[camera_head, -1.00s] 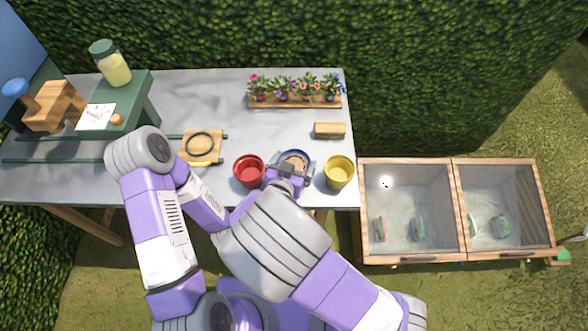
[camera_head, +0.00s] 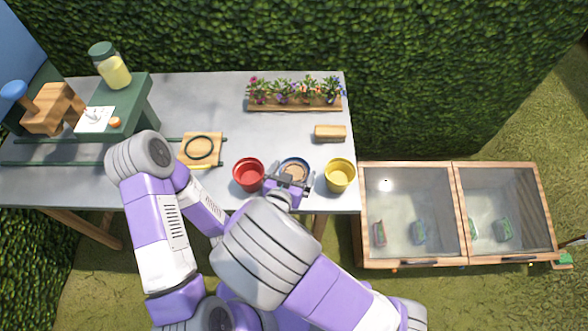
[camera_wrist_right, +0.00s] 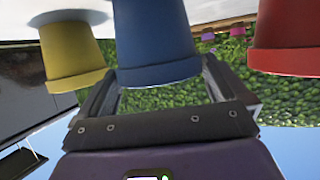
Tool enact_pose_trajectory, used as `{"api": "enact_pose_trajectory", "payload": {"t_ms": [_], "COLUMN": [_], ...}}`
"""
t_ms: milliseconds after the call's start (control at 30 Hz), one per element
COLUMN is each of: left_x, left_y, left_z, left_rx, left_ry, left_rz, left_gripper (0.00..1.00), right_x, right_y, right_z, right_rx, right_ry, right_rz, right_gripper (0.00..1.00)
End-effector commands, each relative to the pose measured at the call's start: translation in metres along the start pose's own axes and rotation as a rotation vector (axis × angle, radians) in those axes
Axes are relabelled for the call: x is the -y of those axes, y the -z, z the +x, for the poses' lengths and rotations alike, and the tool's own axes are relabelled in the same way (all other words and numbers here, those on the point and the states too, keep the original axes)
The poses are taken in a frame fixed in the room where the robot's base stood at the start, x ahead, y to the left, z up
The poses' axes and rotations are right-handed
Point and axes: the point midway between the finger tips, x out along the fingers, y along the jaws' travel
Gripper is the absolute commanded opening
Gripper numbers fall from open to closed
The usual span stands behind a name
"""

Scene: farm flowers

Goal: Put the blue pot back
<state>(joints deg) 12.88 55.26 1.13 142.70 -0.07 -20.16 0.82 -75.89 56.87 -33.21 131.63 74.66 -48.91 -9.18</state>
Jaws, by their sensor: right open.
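The blue pot (camera_head: 296,163) stands upright near the table's front edge, with brown soil inside. It is between the red pot (camera_head: 249,174) and the yellow pot (camera_head: 340,175). My right gripper (camera_head: 288,181) is open at the near side of the blue pot and partly covers it. In the right wrist view, which is upside down, the blue pot (camera_wrist_right: 158,40) is in front of the open fingers. The yellow pot (camera_wrist_right: 70,50) and red pot (camera_wrist_right: 287,38) are on either side there. My left gripper is not visible; only the left arm shows.
A wooden tray of flowers (camera_head: 295,103) stands at the back of the table (camera_head: 200,95). A wooden block (camera_head: 330,133) lies behind the yellow pot. A wooden board with a dark ring (camera_head: 200,149) is to the left. Glass-topped frames (camera_head: 410,195) stand right of the table.

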Motion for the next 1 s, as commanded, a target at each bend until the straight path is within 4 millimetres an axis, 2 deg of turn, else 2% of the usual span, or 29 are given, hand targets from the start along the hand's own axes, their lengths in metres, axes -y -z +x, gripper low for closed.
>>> {"api": "enact_pose_trajectory", "payload": {"t_ms": [300,500,667,1000], "left_x": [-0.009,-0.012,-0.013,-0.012], "left_y": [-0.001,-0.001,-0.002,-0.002], "left_z": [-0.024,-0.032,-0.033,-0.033], "left_rx": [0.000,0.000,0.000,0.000], "left_ry": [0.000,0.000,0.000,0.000], "left_rz": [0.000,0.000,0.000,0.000], "left_gripper": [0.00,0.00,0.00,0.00], "right_x": [0.001,0.001,0.000,0.000], "right_y": [0.003,0.002,0.001,0.000], "right_z": [-0.071,-0.100,-0.109,-0.109], "right_rx": [0.001,0.000,0.001,0.000], "right_ry": [0.006,0.003,0.002,0.000], "right_rz": [-0.002,-0.001,-0.001,-0.001], "right_gripper": [1.00,1.00,1.00,1.00]}}
